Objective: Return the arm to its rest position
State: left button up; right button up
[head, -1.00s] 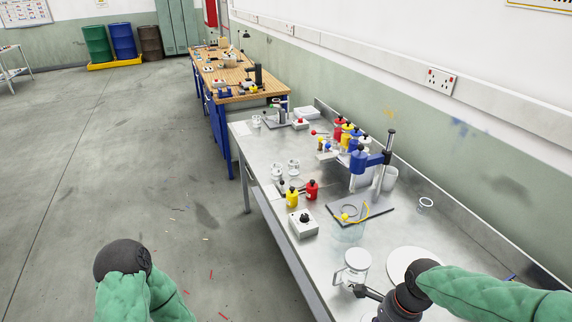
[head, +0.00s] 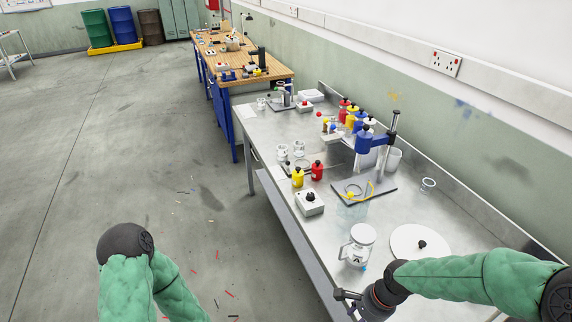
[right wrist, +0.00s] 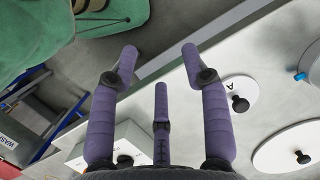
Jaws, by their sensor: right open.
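My right gripper (right wrist: 160,50) is open and empty, its purple fingers spread in the right wrist view. In the head view the right gripper (head: 342,296) is partly cut off at the bottom, near the front edge of the steel bench. It is apart from the white-lidded jar (head: 357,236) with a handle, which stands just beyond it. My right arm (head: 460,276) is bent, its green sleeve reaching across the near right of the bench. My left arm (head: 130,280) is folded low over the floor at left; its gripper is out of view.
A white disc with a black knob (head: 405,240) lies by my right arm. The floor (head: 120,150) at left is mostly open.

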jog(key=s+a+f+n, duration=0.2)
jog(key=a+f+n, duration=0.1)
jog(key=f, duration=0.4)
jog(key=s+a+f+n, duration=0.2)
jog(key=a+f+n, duration=0.1)
jog(key=f, duration=0.4)
jog(key=s+a+f+n+y, duration=0.1)
jog(key=s+a+f+n, duration=0.2)
jog(key=f+n, duration=0.2)
notch_tip(320, 180, down, 2)
jog(key=shift+a+f+n+b, duration=0.15)
jog(key=shift+a+n+b, duration=0.05)
jog(key=shift+n+b, duration=0.1)
